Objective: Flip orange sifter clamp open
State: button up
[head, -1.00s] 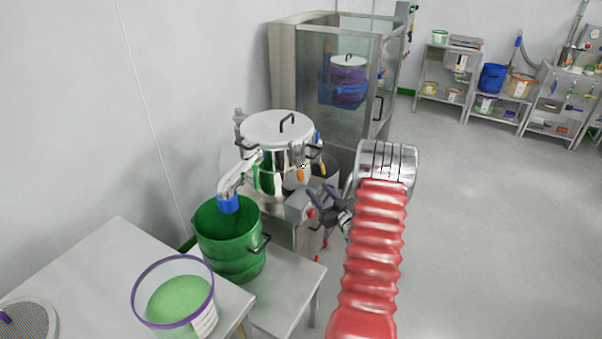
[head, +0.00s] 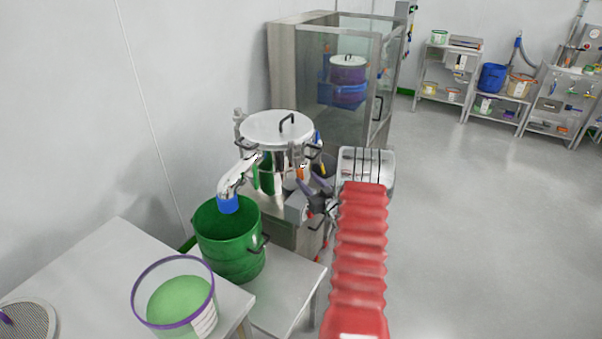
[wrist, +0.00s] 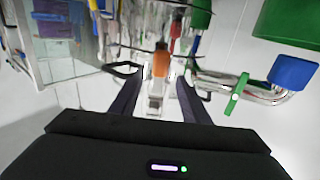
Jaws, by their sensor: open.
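The sifter (head: 277,150) is a shiny steel drum with a lidded top, standing on a steel stand in the middle of the head view. The orange clamp (wrist: 161,63) is ahead of my gripper in the wrist view, its orange tip up and its metal body below. My gripper (wrist: 155,88) is open, its two dark fingers on either side of the clamp's line, with no contact that I can make out. In the head view my gripper (head: 322,192) is at the sifter's right front side, and the clamp is small and partly hidden there.
A steel spout with a blue end (head: 228,204) points into a green bucket (head: 230,240) at the sifter's left. A clear tub of green powder (head: 178,296) stands on the front table. A glass-walled cabinet (head: 340,75) is behind. The floor at right is clear.

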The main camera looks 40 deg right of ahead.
aim_at(301, 172)
jog(key=x, duration=0.6)
jog(key=shift+w, duration=0.2)
jog(key=shift+c, duration=0.7)
grip_shut()
jog(key=shift+d, duration=0.1)
